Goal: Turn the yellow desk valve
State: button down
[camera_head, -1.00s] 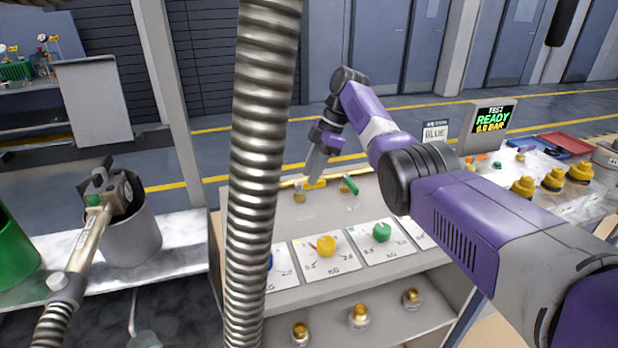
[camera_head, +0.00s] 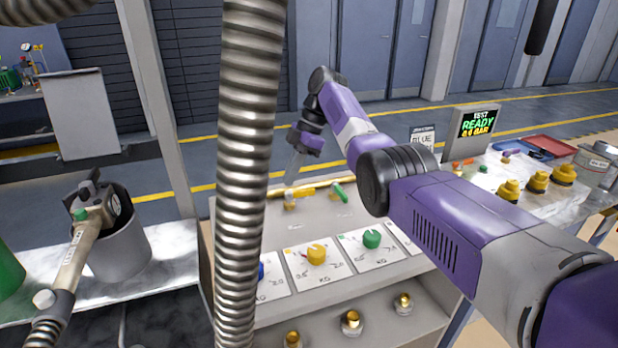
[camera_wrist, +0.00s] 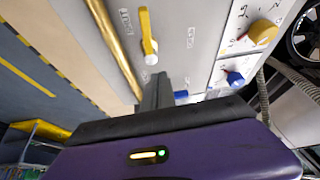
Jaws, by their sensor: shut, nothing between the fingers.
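The yellow desk valve (camera_head: 301,194) has a yellow lever on the sloped panel, just in front of a brass pipe. In the wrist view the yellow lever (camera_wrist: 146,30) points up from its round pivot, roughly along the pipe. My gripper (camera_head: 289,180) is above the panel's back edge, by the yellow valve. In the wrist view my shut fingers (camera_wrist: 157,82) are just below the pivot, with nothing between them. I cannot tell whether they touch the valve.
A green lever (camera_head: 339,191) is right of the yellow one. Below are a yellow dial (camera_head: 316,254) and a green dial (camera_head: 371,238). A ribbed metal hose (camera_head: 245,160) hides the panel's left part. A screen (camera_head: 474,133) reads "TEST READY" with a small bar value.

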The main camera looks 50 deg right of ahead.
jog(key=a+t+p, duration=0.3)
jog(key=a+p, duration=0.2)
jog(key=a, duration=0.3)
jog(key=s+d+r+m+t+h+p, duration=0.1)
jog(key=s+d+m+h, duration=0.1)
jog(key=s+d, duration=0.35)
jog(key=s+d+r+m+t+h, duration=0.1)
jog(key=s+d+r+h, duration=0.15)
jog(key=s, duration=0.55)
jog(key=x, duration=1)
jog(key=shift+s+d+p, duration=0.1)
jog(key=shift+p, duration=0.25)
jog(key=shift+w+d+p, duration=0.3)
jog(key=shift+w+d, duration=0.4)
jog(key=shift+w, duration=0.25)
jog(key=shift+w+d+f, duration=0.15)
jog(key=shift+w+d, duration=0.35)
jog(key=shift+w, duration=0.2)
